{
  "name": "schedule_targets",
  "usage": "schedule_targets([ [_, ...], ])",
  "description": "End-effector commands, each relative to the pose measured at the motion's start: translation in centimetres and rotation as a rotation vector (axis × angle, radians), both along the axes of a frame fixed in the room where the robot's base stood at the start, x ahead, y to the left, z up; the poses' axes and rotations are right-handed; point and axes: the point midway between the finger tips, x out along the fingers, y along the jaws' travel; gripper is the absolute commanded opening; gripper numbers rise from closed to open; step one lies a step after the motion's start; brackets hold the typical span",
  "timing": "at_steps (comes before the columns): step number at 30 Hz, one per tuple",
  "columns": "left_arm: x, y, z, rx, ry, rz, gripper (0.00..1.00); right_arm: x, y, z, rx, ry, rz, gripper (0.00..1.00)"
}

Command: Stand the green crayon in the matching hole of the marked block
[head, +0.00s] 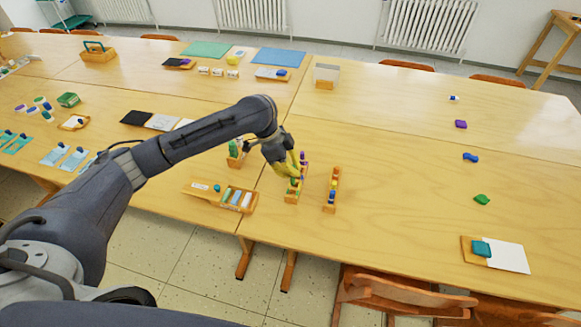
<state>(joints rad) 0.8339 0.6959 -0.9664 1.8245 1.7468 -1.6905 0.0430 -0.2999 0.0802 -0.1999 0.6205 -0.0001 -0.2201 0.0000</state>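No mark is readable on either block. My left gripper (287,167) is just over the left block and hides part of it. Its fingers look yellowish, and whether they hold anything is too small to tell. My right gripper is not in view.
A wooden holder with green pieces (233,147) stands left of my gripper. A wooden tray (253,204) with pale sticks lies at the front left. A board with white paper (510,257) is at the front right.

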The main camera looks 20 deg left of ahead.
Motion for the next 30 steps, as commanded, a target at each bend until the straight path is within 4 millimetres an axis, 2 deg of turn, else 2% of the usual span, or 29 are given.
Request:
schedule_targets([
  [15,0.0,0.0,-3.6,0.001,0.0,0.002,0.0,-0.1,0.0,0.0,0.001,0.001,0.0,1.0],
  [30,0.0,0.0,-4.5,0.0,-0.001,0.002,0.0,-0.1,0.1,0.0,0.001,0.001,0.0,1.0],
])
